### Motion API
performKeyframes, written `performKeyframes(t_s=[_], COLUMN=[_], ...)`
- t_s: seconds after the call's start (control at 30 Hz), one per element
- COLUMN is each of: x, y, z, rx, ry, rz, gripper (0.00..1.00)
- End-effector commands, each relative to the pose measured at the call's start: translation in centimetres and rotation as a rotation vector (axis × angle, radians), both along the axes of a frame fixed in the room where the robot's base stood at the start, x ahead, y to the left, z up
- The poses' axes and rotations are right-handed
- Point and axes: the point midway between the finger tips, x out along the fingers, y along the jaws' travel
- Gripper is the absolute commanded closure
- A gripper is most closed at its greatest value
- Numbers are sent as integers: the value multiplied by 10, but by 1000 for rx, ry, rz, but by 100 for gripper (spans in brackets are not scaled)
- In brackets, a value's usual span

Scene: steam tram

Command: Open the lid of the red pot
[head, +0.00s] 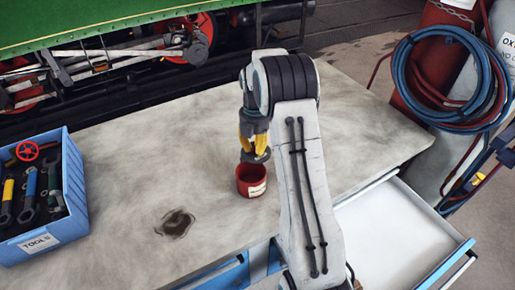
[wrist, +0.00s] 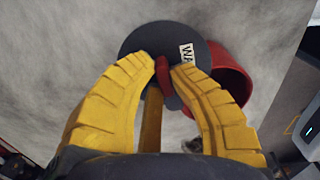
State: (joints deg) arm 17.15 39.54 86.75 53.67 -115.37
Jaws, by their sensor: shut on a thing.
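The red pot (head: 244,185) stands upright on the worn workbench, with a white label on its front. A white label with partly hidden letters shows on the lid.
The workbench (head: 130,150) is clear around the pot, with a dark stain (head: 175,223) to its front left. A blue toolbox (head: 70,180) stands at the left. An open drawer (head: 400,235) juts out at the right, near gas cylinders and coiled hoses (head: 408,80).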

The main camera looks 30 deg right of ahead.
Motion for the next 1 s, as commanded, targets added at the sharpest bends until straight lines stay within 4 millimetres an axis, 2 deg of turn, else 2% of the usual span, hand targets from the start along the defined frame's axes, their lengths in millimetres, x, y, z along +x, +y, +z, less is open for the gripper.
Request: performKeyframes(t_s=[0.2,0.5,1.0], x=[8,15,18], y=[3,8,10], z=[-1,-1,-2], rx=[1,1,2], ry=[4,3,5], rz=[176,340,412], gripper=[100,100,100])
